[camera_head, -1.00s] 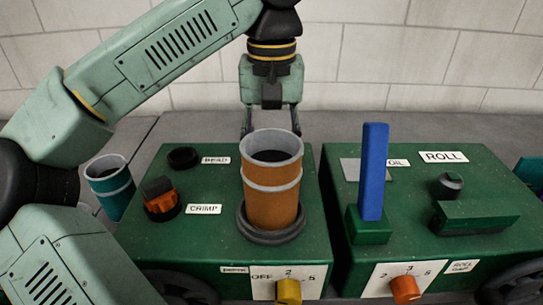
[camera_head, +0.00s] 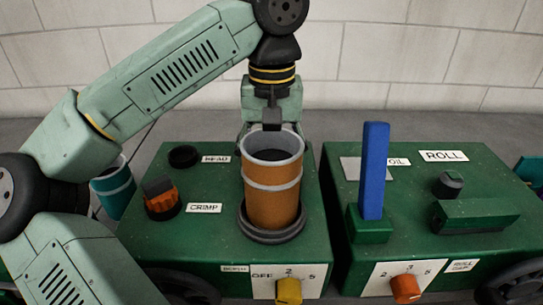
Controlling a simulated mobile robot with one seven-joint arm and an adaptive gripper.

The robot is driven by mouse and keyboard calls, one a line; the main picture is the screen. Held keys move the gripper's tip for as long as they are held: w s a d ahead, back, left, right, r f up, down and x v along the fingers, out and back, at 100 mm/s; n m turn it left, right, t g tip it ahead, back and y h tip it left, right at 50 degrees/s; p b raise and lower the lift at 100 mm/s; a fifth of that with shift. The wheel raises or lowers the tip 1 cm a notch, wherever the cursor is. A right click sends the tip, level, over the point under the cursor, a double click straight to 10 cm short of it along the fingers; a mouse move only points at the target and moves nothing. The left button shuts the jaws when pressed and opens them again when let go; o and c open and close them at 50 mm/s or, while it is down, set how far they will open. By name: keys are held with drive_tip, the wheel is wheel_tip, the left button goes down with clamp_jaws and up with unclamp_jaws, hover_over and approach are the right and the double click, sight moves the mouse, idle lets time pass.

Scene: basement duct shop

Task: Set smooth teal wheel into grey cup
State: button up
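I cannot make out a smooth teal wheel or a plain grey cup in the head view. An orange-brown cylinder (camera_head: 270,207) with grey bands and a grey rim stands upright on a dark round base on the left green machine. A teal cup (camera_head: 116,192) with a grey rim stands left of that machine, partly hidden by my arm. My gripper (camera_head: 271,117) points down just behind the orange-brown cylinder. Its fingers are hidden by the cylinder, so I cannot see whether they hold anything.
The left green machine (camera_head: 205,249) carries an orange-and-black knob (camera_head: 163,203) and a dark ring (camera_head: 184,157). The right green machine (camera_head: 440,232) bears an upright blue bar (camera_head: 374,172). A teal object (camera_head: 531,171) is cut off at the right edge.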

drive_tip(key=shift+r, duration=4)
